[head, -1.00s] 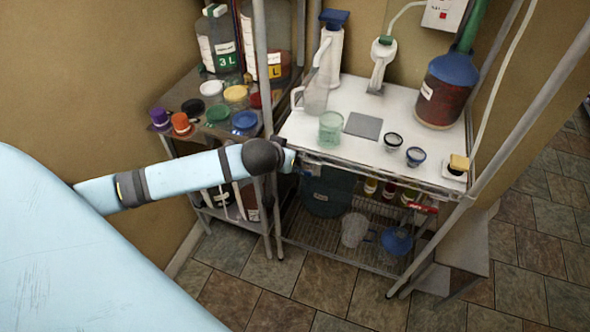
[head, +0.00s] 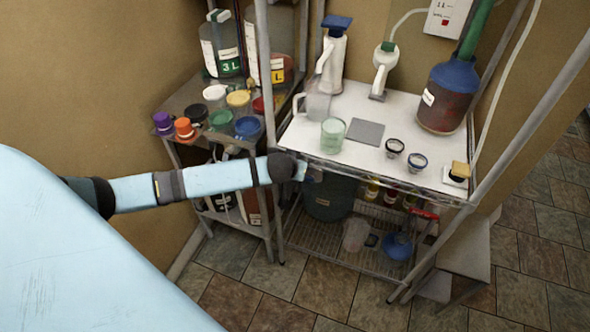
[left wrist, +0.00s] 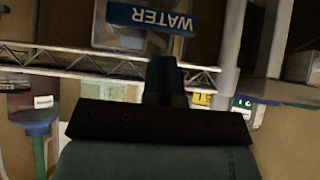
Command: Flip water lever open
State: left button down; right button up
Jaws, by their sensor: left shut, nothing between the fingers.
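The blue water lever (left wrist: 150,18), a flat handle with white lettering "WATER", is at the top of the left wrist view, where the scene appears upside down. It lies by the wire shelf edge (left wrist: 95,62). My left gripper (left wrist: 166,62) is shut and empty, its dark fingertips close to the lever's lettered handle; I cannot tell whether they touch. In the head view my left gripper (head: 302,170) is at the front left edge of the white table, and the lever cannot be made out clearly there. My right gripper is not in view.
The white table (head: 290,140) holds a green cup (head: 333,133), a clear pitcher (head: 313,100), small cups and a large carboy (head: 441,97). A lower rack with buckets and a blue funnel (head: 397,245) is beneath. Metal posts (head: 263,75) stand near my arm.

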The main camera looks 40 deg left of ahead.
pick_arm(q)
jog(key=shift+f, duration=1.05)
